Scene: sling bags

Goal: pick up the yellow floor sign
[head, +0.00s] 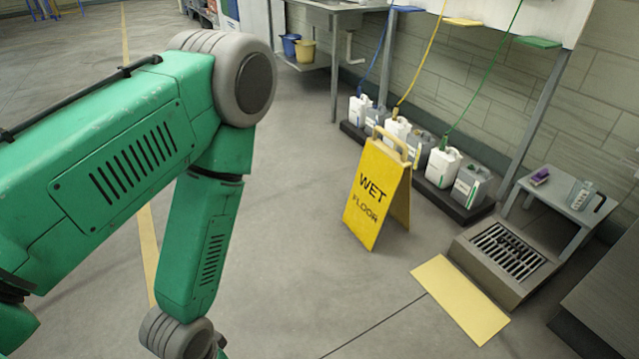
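The yellow floor sign (366,213) stands upright and spread on the grey floor, right of the picture's middle. Its front panel reads "WET FLOOR", and a handle loop tops it. My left arm, green with grey joints, fills the left side of the view, clear of the sign. Its lower end runs out of the bottom edge, so the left gripper is not seen. My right arm and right gripper are not in view.
Several jugs (443,163) stand on a dark tray behind the sign. A small grey table (559,194) holds a bottle and a purple item. A floor drain (508,251) and a flat yellow mat (461,299) lie at the right. Floor left of the sign is clear.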

